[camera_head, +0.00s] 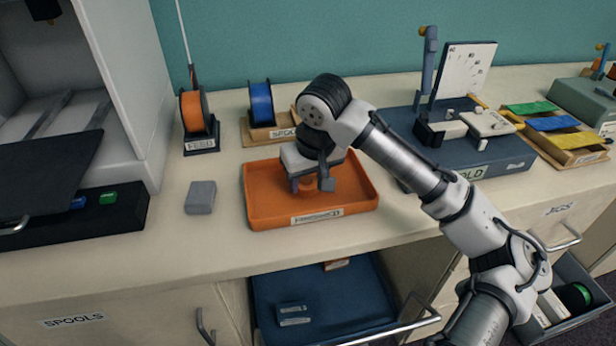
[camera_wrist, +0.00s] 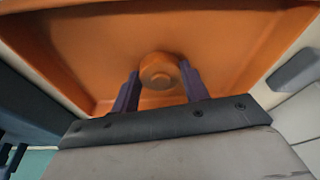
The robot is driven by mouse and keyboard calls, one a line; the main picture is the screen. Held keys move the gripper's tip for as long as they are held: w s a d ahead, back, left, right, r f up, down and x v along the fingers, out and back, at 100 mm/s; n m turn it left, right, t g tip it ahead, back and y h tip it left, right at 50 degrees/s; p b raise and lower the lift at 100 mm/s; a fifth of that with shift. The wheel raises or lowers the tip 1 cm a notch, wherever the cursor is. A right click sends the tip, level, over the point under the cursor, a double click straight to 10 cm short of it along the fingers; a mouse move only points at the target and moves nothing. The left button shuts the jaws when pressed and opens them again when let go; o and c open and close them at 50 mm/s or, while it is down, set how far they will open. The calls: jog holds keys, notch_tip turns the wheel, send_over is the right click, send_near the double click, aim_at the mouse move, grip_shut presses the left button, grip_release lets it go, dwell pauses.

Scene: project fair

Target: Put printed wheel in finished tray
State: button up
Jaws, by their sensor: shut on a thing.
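The finished tray (camera_head: 262,213) is a shallow orange tray with a label on its front wall, standing on the counter. It fills most of the wrist view (camera_wrist: 100,50). My gripper (camera_head: 307,186) is over the inside of the tray, pointing down. The printed wheel (camera_wrist: 159,72) is a small orange round piece between my two dark fingers (camera_wrist: 160,88) in the wrist view. My gripper is shut on it. In the head view the wheel (camera_head: 307,183) is partly hidden by my gripper. I cannot tell whether it touches the tray floor.
A grey block (camera_head: 201,197) lies left of the tray. An orange spool (camera_head: 193,112) and a blue spool (camera_head: 261,104) stand behind. A dark blue fixture (camera_head: 470,150) is to the right. An open drawer (camera_head: 320,300) is below the tray.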

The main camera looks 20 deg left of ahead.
jog(key=o, duration=1)
jog(key=shift+c, duration=0.2)
jog(key=v, duration=1.2)
jog(key=shift+r, duration=0.15)
